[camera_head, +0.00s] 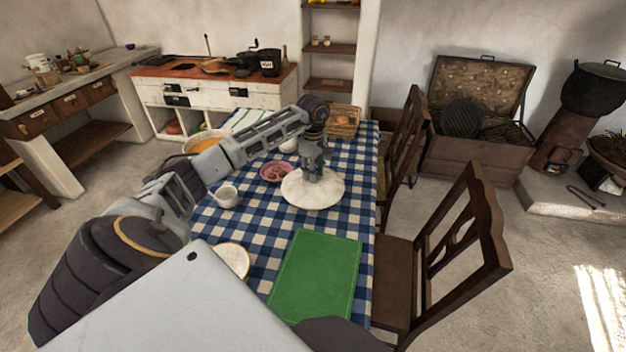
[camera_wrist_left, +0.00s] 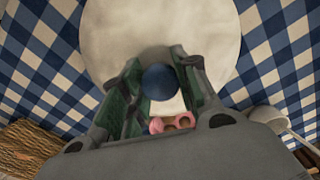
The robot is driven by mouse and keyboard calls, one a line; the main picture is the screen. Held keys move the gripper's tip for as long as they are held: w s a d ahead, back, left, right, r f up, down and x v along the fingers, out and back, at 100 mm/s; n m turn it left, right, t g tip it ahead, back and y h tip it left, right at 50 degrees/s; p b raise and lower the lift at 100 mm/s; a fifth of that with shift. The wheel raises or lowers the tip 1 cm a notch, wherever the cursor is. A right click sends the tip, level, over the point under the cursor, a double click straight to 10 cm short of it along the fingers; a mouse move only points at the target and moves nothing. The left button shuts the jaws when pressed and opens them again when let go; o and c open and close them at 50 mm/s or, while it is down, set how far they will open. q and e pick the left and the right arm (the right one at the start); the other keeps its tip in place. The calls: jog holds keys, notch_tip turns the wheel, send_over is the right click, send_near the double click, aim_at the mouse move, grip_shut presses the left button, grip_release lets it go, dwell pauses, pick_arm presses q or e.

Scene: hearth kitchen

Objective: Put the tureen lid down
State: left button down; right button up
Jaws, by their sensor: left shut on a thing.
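The tureen lid (camera_head: 313,190) is a round, pale disc with a dark blue knob (camera_wrist_left: 160,82). It is over the blue checked table, to the right of the pink plate; I cannot tell if it touches the cloth. My left gripper (camera_head: 313,172) is directly above the lid and shut on its knob. In the left wrist view the pale lid (camera_wrist_left: 160,28) fills the top middle, with the fingers of the left gripper (camera_wrist_left: 161,88) on both sides of the knob. My right gripper does not show.
Chairs (camera_head: 465,245) line the right side.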

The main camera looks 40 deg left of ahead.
pick_arm(q)
jog(key=shift+f, duration=1.85)
jog(key=c, duration=1.1)
grip_release()
jog(key=shift+f, duration=0.1)
jog(key=shift+r, duration=6.1)
jog(key=shift+s, duration=0.1)
